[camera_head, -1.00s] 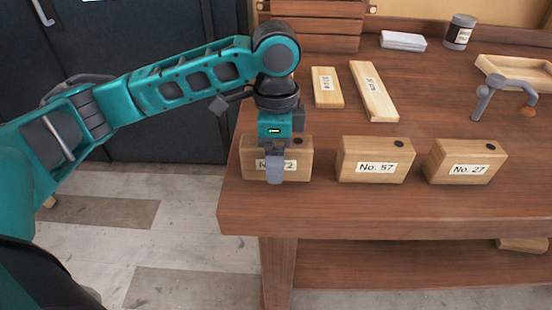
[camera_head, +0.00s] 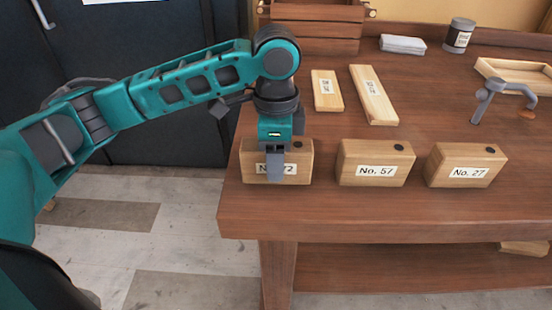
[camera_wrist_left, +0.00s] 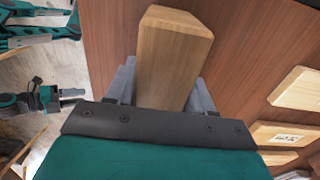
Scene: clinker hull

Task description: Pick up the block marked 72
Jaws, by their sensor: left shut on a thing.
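The block marked 72 (camera_head: 300,170) is a light wooden block at the left end of the bench's front edge. Its label is partly hidden behind a finger of my left gripper (camera_head: 275,168). The gripper comes down from above and is shut on this block, with a finger across its front face. In the left wrist view the block (camera_wrist_left: 172,60) stands between the two fingers (camera_wrist_left: 162,90). I cannot tell whether the block touches the bench top.
Blocks No. 57 (camera_head: 376,163) and No. 27 (camera_head: 466,166) stand to the right on the bench (camera_head: 400,222). Behind lie two flat wooden pieces (camera_head: 327,90) (camera_head: 373,95), a grey clamp (camera_head: 487,98), a tray (camera_head: 515,82), a white stack (camera_head: 402,45), a tin (camera_head: 459,36) and a crate (camera_head: 315,28).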

